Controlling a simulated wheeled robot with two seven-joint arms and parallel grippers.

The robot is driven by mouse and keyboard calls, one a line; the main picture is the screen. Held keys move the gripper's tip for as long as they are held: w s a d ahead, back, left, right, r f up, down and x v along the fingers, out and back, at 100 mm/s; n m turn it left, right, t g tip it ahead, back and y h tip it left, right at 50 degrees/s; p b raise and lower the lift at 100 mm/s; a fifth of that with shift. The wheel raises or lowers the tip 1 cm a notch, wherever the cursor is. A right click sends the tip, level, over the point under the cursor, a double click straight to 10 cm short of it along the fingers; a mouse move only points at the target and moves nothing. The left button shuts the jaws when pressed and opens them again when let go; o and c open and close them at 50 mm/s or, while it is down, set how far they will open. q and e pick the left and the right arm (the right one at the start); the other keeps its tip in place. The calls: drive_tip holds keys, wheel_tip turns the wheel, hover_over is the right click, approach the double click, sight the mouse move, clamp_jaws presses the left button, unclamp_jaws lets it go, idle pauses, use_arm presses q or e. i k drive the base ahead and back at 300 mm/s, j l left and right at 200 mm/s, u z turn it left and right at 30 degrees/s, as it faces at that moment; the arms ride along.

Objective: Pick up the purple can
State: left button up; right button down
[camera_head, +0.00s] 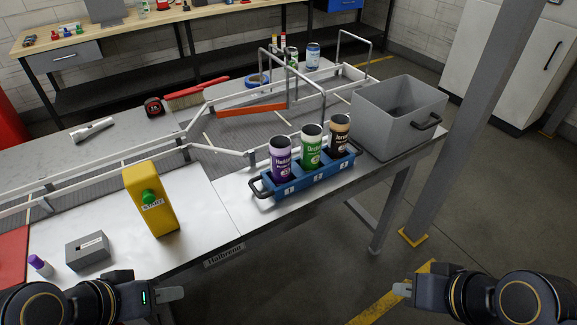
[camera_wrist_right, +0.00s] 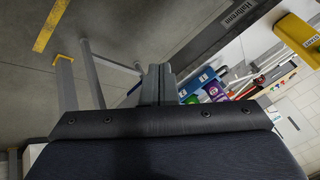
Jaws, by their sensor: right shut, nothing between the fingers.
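The purple can (camera_head: 281,160) stands upright in the blue tray (camera_head: 305,177), at its left end, beside a green can (camera_head: 311,147) and a brown can (camera_head: 339,135). The purple can also shows small in the right wrist view (camera_wrist_right: 213,90), beyond the gripper. My left gripper (camera_head: 172,294) is at the lower left of the head view, in front of the table and well apart from the can; its finger gap is not clear. My right gripper (camera_head: 402,289) is shut and empty at the lower right, off the table's front edge, away from the tray. Its fingers show in the wrist view (camera_wrist_right: 158,84).
A yellow start-button box (camera_head: 152,200) stands left of the tray. A grey bin (camera_head: 399,110) stands right of it. Conveyor rails (camera_head: 225,150) run behind the tray. A small grey block (camera_head: 87,251) and a purple-capped object (camera_head: 40,265) sit at the front left.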

sight(280, 145)
drive_tip(key=l+u, duration=0.1)
drive_tip(key=u, duration=0.35)
drive_tip(key=l+u, duration=0.15)
drive_tip(key=u, duration=0.25)
drive_tip(key=l+u, duration=0.1)
drive_tip(key=u, duration=0.35)
drive_tip(key=l+u, duration=0.4)
drive_tip(key=l, duration=0.25)
drive_tip(key=k+l+u, duration=0.1)
drive_tip(key=l+u, duration=0.3)
drive_tip(key=l, duration=1)
